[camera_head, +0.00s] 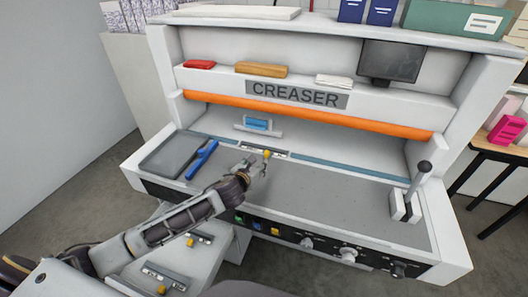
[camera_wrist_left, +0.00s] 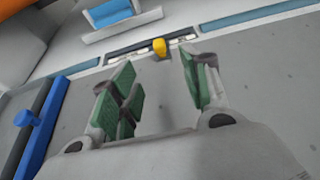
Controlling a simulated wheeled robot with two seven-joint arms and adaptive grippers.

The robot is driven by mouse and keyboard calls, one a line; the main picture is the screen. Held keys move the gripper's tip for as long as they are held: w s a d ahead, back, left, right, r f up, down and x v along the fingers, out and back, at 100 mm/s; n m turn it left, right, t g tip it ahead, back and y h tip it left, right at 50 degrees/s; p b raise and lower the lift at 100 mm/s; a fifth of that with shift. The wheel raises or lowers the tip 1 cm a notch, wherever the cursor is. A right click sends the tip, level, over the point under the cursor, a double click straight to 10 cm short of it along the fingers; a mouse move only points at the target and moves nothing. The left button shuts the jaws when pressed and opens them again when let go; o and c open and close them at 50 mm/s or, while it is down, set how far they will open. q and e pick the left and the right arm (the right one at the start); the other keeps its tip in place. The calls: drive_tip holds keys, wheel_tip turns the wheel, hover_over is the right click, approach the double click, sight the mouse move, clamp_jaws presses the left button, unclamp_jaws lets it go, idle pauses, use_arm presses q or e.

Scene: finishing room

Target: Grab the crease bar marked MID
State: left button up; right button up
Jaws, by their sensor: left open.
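A metal bar with a yellow knob (camera_wrist_left: 160,46) lies in a slot at the back of the creaser's grey bed; it also shows in the head view (camera_head: 278,154). Two similar bars with yellow knobs, one upper (camera_head: 199,239) and one lower (camera_head: 166,275), lie on the pale surface below the bed. No MID marking is readable on any bar. My left gripper (camera_head: 257,164) is over the bed, just in front of the slotted bar. In the wrist view its green-padded fingers (camera_wrist_left: 157,70) are apart and empty, with the knob beyond the gap. My right gripper is out of view.
A blue block on a grey bracket (camera_head: 257,123) is behind the slot. An orange roller (camera_head: 310,114) spans above. A lever (camera_head: 418,183) stands right; the bed's right is clear.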

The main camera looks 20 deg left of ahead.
use_arm(q)
approach(266, 154)
drive_tip(key=shift+x, duration=2.25)
drive_tip(key=shift+f, duration=0.15)
drive_tip(key=shift+x, duration=2.55)
drive_tip(key=shift+c, duration=0.3)
drive_tip(key=c, duration=0.9)
drive_tip(key=shift+a, duration=0.1)
wheel_tip(266, 154, up, 10)
drive_tip(key=shift+p, duration=0.3)
